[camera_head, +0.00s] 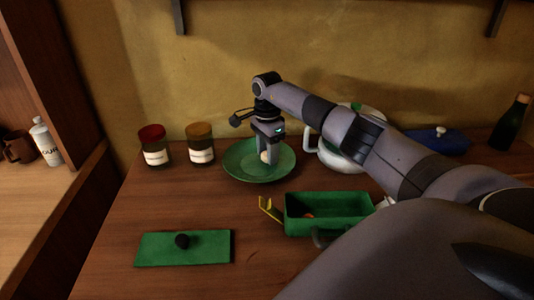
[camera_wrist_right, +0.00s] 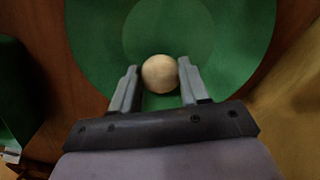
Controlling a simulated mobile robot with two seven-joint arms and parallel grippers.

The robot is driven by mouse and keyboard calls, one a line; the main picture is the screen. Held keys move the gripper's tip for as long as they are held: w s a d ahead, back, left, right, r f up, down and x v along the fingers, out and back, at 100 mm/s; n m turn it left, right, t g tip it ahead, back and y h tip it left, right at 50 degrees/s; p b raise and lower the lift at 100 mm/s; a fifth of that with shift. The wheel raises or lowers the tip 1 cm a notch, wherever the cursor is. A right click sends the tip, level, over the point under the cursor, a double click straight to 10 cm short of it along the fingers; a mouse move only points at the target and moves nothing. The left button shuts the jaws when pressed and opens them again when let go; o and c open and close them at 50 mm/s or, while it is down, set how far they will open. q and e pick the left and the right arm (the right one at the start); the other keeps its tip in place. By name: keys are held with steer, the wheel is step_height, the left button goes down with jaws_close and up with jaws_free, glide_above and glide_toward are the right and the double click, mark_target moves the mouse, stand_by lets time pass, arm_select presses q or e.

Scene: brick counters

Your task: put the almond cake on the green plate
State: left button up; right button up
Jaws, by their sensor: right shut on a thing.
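The almond cake (camera_wrist_right: 160,74) is a small, round, pale beige thing. My right gripper (camera_wrist_right: 157,78) is shut on it, with one finger on each side. In the head view the cake (camera_head: 265,157) shows between the fingers of my right gripper (camera_head: 267,156), which points down over the green plate (camera_head: 240,173). The plate is round and wide, and its green surface (camera_wrist_right: 100,30) surrounds the cake in the right wrist view. I cannot tell whether the cake touches the plate. My left gripper is not in view.
A green open box (camera_head: 330,228) stands in front of the plate, with a yellow piece (camera_head: 269,209) beside it. A green lid with a black knob (camera_head: 205,248) lies front left. Two jars (camera_head: 154,146) stand left of the plate. A white pot (camera_head: 342,152) stands close at its right.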

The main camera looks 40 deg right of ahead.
steer(key=shift+f, duration=0.55)
steer(key=shift+f, duration=0.2)
steer(key=o, duration=1)
steer(key=shift+o, duration=0.2)
steer(key=shift+r, duration=0.1)
step_height(320, 180, up, 12)
steer(key=shift+r+b, duration=0.15)
steer(key=shift+b, duration=0.25)
